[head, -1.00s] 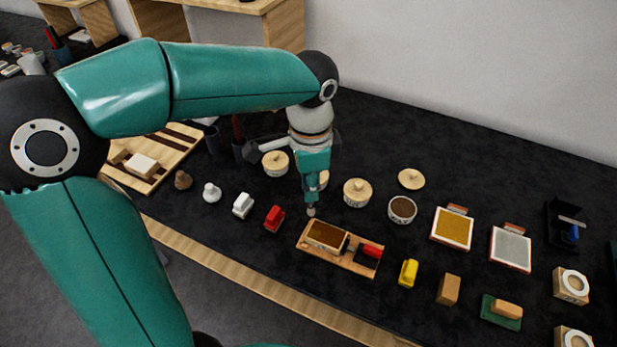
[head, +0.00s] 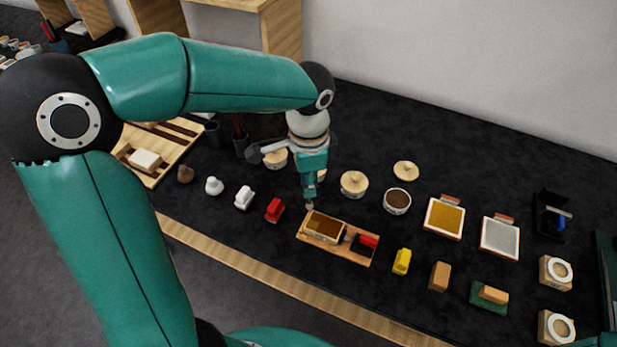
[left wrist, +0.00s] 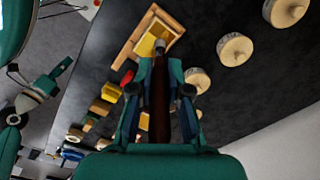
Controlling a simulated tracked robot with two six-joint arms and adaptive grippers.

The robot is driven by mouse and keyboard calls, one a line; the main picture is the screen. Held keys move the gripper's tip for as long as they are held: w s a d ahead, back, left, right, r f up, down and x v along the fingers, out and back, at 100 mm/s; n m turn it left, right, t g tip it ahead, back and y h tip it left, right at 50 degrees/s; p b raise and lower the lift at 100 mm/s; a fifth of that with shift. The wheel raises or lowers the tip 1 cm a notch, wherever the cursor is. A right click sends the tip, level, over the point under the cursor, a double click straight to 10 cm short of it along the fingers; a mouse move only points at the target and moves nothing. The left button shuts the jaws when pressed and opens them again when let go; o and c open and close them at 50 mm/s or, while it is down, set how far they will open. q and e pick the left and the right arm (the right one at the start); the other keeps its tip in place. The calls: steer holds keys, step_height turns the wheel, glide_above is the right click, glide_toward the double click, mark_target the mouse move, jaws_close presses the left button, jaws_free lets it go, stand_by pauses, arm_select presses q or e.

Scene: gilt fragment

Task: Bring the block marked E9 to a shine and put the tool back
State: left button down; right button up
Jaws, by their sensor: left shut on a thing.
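A block (head: 325,226) with a brown and golden top sits in a wooden holder (head: 347,255) with a red-handled clamp (head: 367,241). In the left wrist view the block (left wrist: 154,42) looks yellow. I cannot read any mark on it. My left gripper (head: 311,192) points down above the block's far left corner. It is shut on a slim tool with a brown handle (left wrist: 160,115) and a grey tip (left wrist: 160,46). The tip is at or just over the block; contact is unclear. My right gripper (left wrist: 58,72) seems to show at the left of the wrist view, its fingers unclear.
A red block (head: 274,209) and a yellow one (head: 402,261) stand either side of the holder. Lidded pots (head: 354,184), an open brown pot (head: 397,201) and framed gold (head: 445,217) and silver (head: 500,237) pads lie behind. A slotted wooden rack (head: 170,155) is at left.

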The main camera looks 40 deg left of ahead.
mark_target(308, 202)
arm_select(q)
step_height(308, 202, down, 7)
steer(key=b, duration=0.5)
steer(key=shift+f+b, duration=0.15)
steer(key=shift+b, duration=0.2)
steer(key=shift+d, duration=0.25)
steer(key=shift+a+r, duration=0.25)
steer(key=shift+r, duration=0.4)
steer(key=shift+f+p, duration=0.3)
steer(key=shift+p, duration=0.4)
step_height(308, 202, up, 2)
steer(key=shift+r+p, duration=0.25)
steer(key=shift+p, duration=0.45)
steer(key=shift+r+p, duration=1.9)
steer(key=shift+r, duration=0.45)
